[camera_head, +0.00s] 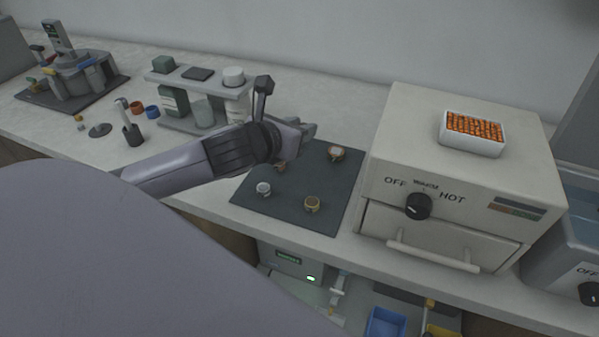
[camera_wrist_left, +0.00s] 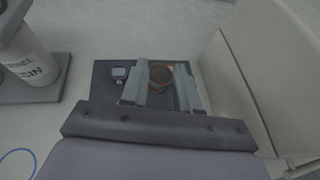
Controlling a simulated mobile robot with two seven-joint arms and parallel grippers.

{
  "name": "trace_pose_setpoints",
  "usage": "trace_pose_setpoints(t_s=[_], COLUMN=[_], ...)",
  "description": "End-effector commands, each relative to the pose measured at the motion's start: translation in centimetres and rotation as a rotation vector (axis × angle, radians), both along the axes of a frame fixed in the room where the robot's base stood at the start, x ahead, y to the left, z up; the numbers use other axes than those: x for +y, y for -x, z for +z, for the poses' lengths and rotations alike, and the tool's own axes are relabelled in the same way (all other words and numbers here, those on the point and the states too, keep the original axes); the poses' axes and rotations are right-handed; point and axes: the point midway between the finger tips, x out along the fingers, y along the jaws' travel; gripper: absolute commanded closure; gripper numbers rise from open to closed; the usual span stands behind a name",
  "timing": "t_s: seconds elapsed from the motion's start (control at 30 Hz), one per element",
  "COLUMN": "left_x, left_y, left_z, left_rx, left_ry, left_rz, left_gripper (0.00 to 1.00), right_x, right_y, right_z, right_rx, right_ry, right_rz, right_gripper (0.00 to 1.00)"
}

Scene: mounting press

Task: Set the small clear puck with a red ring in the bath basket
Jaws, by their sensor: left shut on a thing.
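My left gripper (camera_head: 304,130) reaches in from the left, over the back of the dark mat (camera_head: 240,198). In the left wrist view, my left gripper (camera_wrist_left: 163,84) is shut on a round brownish puck with a reddish-brown rim (camera_wrist_left: 160,74). The held puck does not show clearly in the head view. On the mat stand a pale clear puck (camera_head: 263,188), a gold-brown ringed one (camera_head: 312,204) and another brownish one (camera_head: 336,153). A further brown one (camera_head: 280,166) is partly covered by the gripper. The bath basket cannot be made out.
A cream oven (camera_head: 400,155) with a white tray of orange pieces (camera_head: 473,150) on top stands right of the mat. A grey bath unit (camera_head: 573,235) is cut off at the right edge. A bottle rack (camera_head: 190,118) stands at the left. A purple-rimmed item (camera_wrist_left: 120,73) is on the mat.

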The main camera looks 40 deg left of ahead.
Motion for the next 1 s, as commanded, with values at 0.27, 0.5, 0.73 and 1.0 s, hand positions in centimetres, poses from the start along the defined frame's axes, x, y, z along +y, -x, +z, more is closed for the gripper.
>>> trace_pose_setpoints(t_s=[0.27,0.5,0.73,1.0], left_x=[0.0,-0.1,0.0,0.0], left_y=[0.0,0.1,0.0,0.0], left_z=[-6.2,-8.5,-11.1,-11.2], left_rx=[0.001,0.003,-0.001,-0.002], left_ry=[0.002,0.003,0.001,-0.001], left_rz=[0.001,0.001,-0.001,-0.001], left_gripper=[0.99,0.99,0.99,0.99], right_x=[0.0,0.0,0.0,0.0], right_y=[0.0,0.0,0.0,0.0], right_z=[-1.1,-1.6,-2.0,-2.0], right_rx=[0.0,0.0,0.0,0.0], right_ry=[0.0,0.0,0.0,0.0], right_rz=[0.0,0.0,0.0,0.0], right_gripper=[0.57,0.57,0.57,0.57])
